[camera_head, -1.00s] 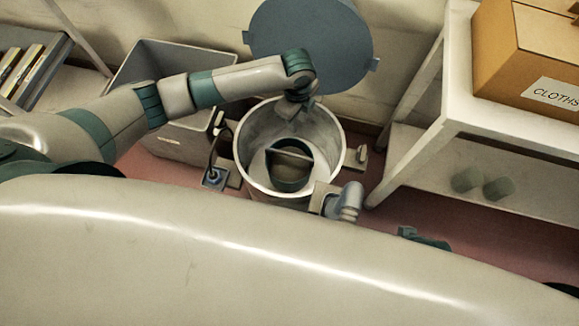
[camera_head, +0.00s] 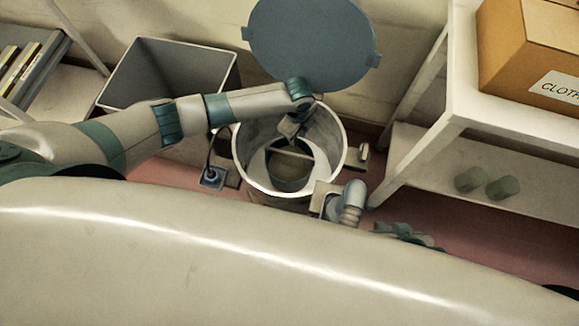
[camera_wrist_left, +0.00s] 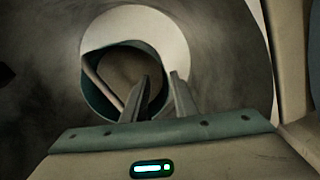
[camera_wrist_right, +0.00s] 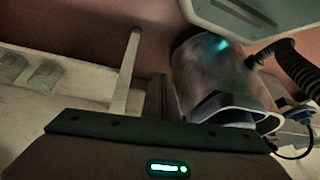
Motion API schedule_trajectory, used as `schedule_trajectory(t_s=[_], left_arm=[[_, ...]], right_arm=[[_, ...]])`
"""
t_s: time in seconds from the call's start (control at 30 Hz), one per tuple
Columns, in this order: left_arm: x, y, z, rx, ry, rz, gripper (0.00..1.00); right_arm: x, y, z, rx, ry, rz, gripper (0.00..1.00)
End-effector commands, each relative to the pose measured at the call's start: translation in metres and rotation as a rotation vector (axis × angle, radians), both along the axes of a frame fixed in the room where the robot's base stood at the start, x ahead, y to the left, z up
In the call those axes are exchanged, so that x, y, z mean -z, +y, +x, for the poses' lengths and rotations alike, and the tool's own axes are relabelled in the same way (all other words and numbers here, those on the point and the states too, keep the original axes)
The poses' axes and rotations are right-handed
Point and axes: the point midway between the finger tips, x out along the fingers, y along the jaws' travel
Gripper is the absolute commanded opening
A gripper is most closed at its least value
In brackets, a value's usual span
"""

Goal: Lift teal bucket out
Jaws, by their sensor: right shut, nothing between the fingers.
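The teal bucket (camera_head: 290,183) stands at the bottom of a round pale drum (camera_head: 243,168). Its pale bar handle crosses its mouth in the head view. In the left wrist view the bucket (camera_wrist_left: 97,98) is ahead of my fingers, with the handle (camera_wrist_left: 101,88) left of them. My left gripper (camera_head: 290,140) reaches down into the drum. In the left wrist view its fingers (camera_wrist_left: 160,78) are apart with a narrow gap, and I see nothing held. My right gripper (camera_wrist_right: 158,80) is shut and empty outside the drum; the head view hides its fingertips.
A round blue-grey lid (camera_head: 312,45) stands up behind the drum. A grey bin (camera_head: 165,75) is at left. A pale shelf unit (camera_head: 520,130) with a cardboard box (camera_head: 525,60) is at right.

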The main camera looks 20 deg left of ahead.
Motion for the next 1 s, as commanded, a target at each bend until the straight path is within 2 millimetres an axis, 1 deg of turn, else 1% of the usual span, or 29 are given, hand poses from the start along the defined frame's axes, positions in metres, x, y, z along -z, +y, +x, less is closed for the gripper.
schedule_trajectory(t_s=[0.17, 0.37, 0.47, 0.57, 0.8, 0.9, 1.0], left_arm=[[0.004, 0.000, 0.000, 0.000, 0.000, 0.000, 0.26], [0.003, 0.000, 0.000, 0.000, 0.000, 0.000, 0.26], [0.006, -0.001, 0.001, 0.000, 0.000, 0.000, 0.26], [0.015, -0.001, 0.002, -0.001, 0.000, 0.000, 0.26], [0.044, -0.001, 0.008, -0.001, 0.001, 0.000, 0.26], [0.052, -0.001, 0.008, -0.001, 0.000, 0.000, 0.26], [0.055, -0.001, 0.008, 0.000, -0.001, 0.000, 0.26]], right_arm=[[-0.001, 0.004, -0.004, -0.006, -0.002, 0.006, 0.00], [-0.001, 0.003, -0.002, -0.006, -0.003, 0.004, 0.00], [0.000, 0.002, -0.001, -0.005, -0.006, 0.003, 0.00], [0.002, 0.002, 0.002, -0.005, -0.014, 0.007, 0.00], [0.001, 0.012, 0.012, -0.010, -0.073, 0.037, 0.00], [-0.002, 0.016, 0.014, -0.013, -0.093, 0.048, 0.00], [-0.003, 0.017, 0.014, -0.014, -0.099, 0.055, 0.00]])
